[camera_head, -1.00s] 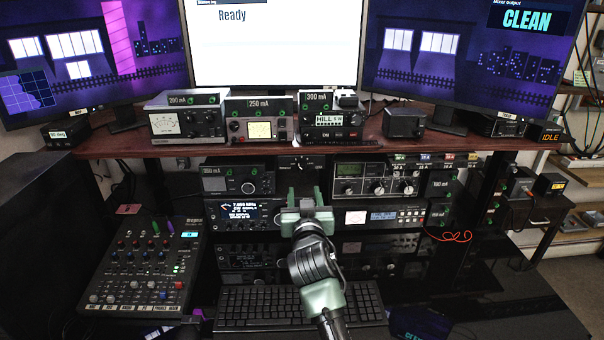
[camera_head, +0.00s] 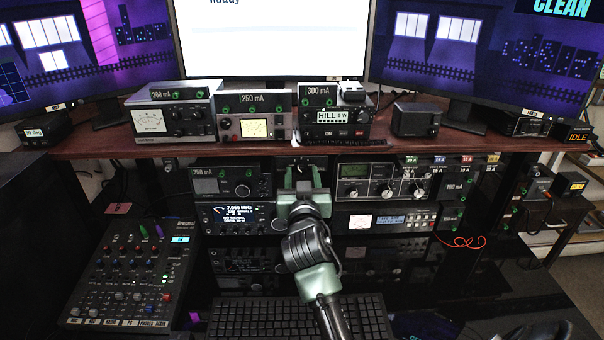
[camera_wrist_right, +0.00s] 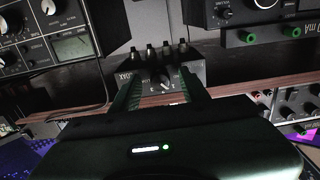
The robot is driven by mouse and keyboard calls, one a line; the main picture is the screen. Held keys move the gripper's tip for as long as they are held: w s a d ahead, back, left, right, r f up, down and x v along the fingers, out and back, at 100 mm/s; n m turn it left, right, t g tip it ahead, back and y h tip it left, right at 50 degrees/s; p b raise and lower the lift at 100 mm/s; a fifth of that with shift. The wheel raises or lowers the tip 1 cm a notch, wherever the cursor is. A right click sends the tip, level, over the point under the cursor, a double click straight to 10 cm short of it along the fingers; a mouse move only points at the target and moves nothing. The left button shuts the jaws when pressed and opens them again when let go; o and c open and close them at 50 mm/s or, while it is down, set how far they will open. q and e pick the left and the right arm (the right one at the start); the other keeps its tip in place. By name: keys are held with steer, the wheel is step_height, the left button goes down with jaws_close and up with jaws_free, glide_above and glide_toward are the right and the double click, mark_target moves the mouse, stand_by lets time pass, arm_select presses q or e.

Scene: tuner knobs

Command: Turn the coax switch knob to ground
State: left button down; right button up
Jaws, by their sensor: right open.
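The coax switch (camera_wrist_right: 160,68) is a small dark grey box with several connectors along one edge in the right wrist view. Its knob (camera_wrist_right: 163,83) has a pale pointer mark; the position labels are too small to read. In the head view the switch (camera_head: 297,162) sits under the wooden shelf, between two stacks of radio gear, and is partly hidden by my gripper. My right gripper (camera_head: 303,173) is open and empty, its fingers pointing at the switch. In the right wrist view its two fingers (camera_wrist_right: 161,88) stand either side of the knob; contact cannot be told. My left gripper is out of view.
A radio (camera_head: 234,180) stands left of the gripper and a tuner with knobs (camera_head: 385,180) stands right of it, leaving a narrow gap. The wooden shelf (camera_head: 250,150) is just above. A keyboard (camera_head: 290,322) and a mixer (camera_head: 130,275) lie below.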

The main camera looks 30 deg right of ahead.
steer(key=shift+s+a+r, duration=0.1)
steer(key=shift+s, duration=0.05)
steer(key=c, duration=0.3)
jaws_close()
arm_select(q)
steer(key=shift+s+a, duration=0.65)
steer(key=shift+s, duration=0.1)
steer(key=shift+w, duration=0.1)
arm_select(e)
steer(key=shift+n+p, duration=0.4)
steer(key=shift+r+n+p, duration=0.1)
steer(key=shift+n+p, duration=0.35)
steer(key=shift+n, duration=0.25)
steer(key=n+p, duration=0.2)
steer(key=n, duration=0.1)
steer(key=shift+n, duration=0.4)
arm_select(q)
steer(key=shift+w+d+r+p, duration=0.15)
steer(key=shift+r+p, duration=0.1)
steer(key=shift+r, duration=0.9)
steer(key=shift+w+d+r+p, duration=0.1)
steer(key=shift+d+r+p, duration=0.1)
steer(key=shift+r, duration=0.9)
arm_select(e)
steer(key=shift+n, duration=0.9)
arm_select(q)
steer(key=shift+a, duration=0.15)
